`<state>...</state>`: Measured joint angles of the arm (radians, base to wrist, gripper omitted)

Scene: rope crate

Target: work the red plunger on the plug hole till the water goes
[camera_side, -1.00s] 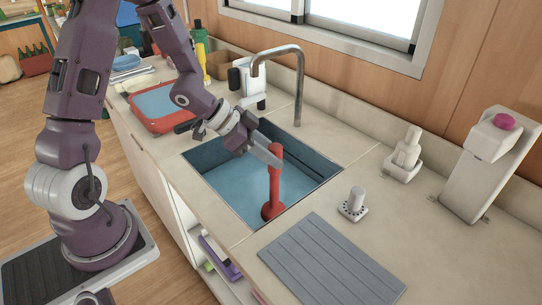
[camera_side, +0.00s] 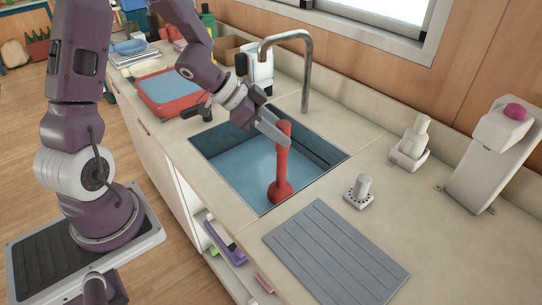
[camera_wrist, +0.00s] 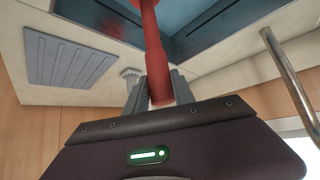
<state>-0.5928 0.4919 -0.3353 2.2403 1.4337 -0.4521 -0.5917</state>
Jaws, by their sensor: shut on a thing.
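The red plunger (camera_side: 282,165) stands nearly upright in the sink (camera_side: 225,160), its cup low in the basin. My gripper (camera_side: 276,130) is shut on the upper part of its handle, reaching in from the left. In the wrist view the red plunger (camera_wrist: 155,60) runs between the two fingers of my gripper (camera_wrist: 158,90). Blue water, or a blue basin floor, shows around the plunger; I cannot tell the water's depth. The plug hole is hidden, so I cannot see whether the cup covers it.
A curved metal tap (camera_side: 306,75) rises behind the sink. A grey ridged mat (camera_side: 335,255) lies at the front right, with a small grey-white fitting (camera_side: 360,192) beside it. A red tray (camera_side: 170,95) is at the left. White dispensers (camera_side: 411,145) stand at the right.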

